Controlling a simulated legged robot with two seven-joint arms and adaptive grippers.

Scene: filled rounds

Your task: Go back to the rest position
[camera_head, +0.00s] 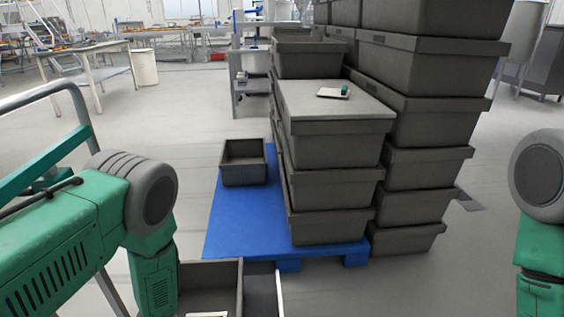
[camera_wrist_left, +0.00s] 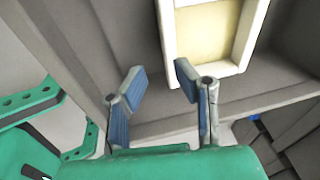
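My left gripper (camera_wrist_left: 160,82) shows in the left wrist view with its two blue-padded fingers spread apart and nothing between them. It is over a grey crate (camera_wrist_left: 65,40), near a white-rimmed tray with a cream inside (camera_wrist_left: 208,28) that lies in the crate. In the head view my left arm (camera_head: 95,215) reaches down from the left beside a grey crate (camera_head: 215,272) at the bottom edge. The left gripper is hidden there. My right arm (camera_head: 542,240) shows at the right edge; its gripper is out of frame.
Tall stacks of grey crates (camera_head: 335,150) stand on a blue pallet (camera_head: 235,220). A small open crate (camera_head: 244,176) sits on the pallet. A lidded stack carries a small tray (camera_head: 333,92). A table (camera_head: 85,50) and a white bin (camera_head: 144,68) stand back left. Floor on the left is open.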

